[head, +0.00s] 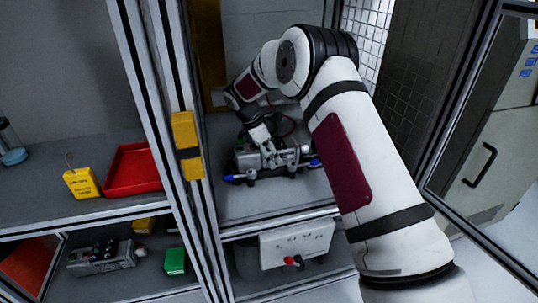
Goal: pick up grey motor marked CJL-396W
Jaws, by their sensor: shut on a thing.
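A grey motor (287,157) sits in the middle bay on a shelf, on a dark fixture with blue-tipped ends. My gripper (272,160) reaches down to it from above and is shut on part of it. The fingers cover part of the motor, and its marking is too small to read. I cannot tell whether the motor is resting on the fixture or lifted slightly. Another grey motor-like unit (100,256) lies on the lower left shelf; its marking is also unreadable.
A red tray (133,169) and a yellow tagged block (82,183) stand on the left shelf. A green box (174,261) is below. A frame post with a yellow block (186,146) borders the bay's left. A white control box (297,242) is under the shelf.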

